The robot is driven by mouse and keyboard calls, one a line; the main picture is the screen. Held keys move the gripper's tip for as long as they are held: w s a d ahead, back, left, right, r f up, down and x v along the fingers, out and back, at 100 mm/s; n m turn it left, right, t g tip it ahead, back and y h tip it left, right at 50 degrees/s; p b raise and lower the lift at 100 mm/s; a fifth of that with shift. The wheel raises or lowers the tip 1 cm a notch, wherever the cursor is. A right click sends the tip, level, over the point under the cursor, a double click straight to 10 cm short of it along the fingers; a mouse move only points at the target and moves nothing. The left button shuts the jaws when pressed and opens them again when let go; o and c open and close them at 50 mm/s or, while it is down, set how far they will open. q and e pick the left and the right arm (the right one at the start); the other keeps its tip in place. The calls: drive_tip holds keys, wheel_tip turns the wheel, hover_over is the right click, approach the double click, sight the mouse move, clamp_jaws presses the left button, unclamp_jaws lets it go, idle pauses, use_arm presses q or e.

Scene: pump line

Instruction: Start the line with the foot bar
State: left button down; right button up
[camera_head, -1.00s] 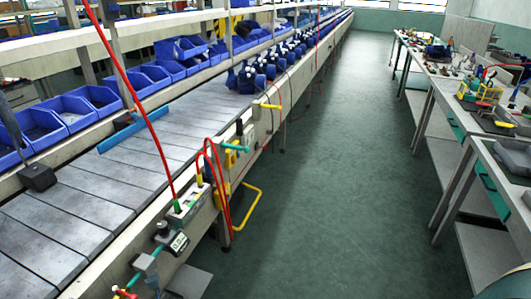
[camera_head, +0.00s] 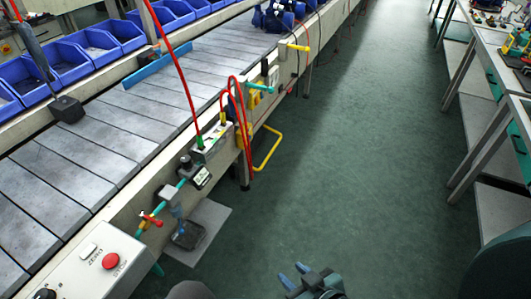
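A yellow bent bar (camera_head: 270,150), which looks like the foot bar, sticks out low from the side of the conveyor line (camera_head: 115,135) over the aisle floor. My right gripper (camera_head: 293,274) is at the bottom edge of the head view, below the bar in the picture and well apart from it. Its two blue fingertips stand apart with nothing between them. My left gripper is out of view.
A control box (camera_head: 85,268) with a red button sits at bottom left. A dark pedal-like piece (camera_head: 188,235) rests on a grey floor plate (camera_head: 212,217). Red hoses hang at the line's side. A workbench (camera_head: 490,95) stands right. The green aisle floor (camera_head: 350,170) is clear.

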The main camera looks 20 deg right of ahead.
drive_tip(key=shift+s+f, duration=0.1)
drive_tip(key=shift+s, duration=0.05)
clamp_jaws()
drive_tip(key=shift+w, duration=0.3)
drive_tip(key=shift+s, duration=0.3)
idle(0.8)
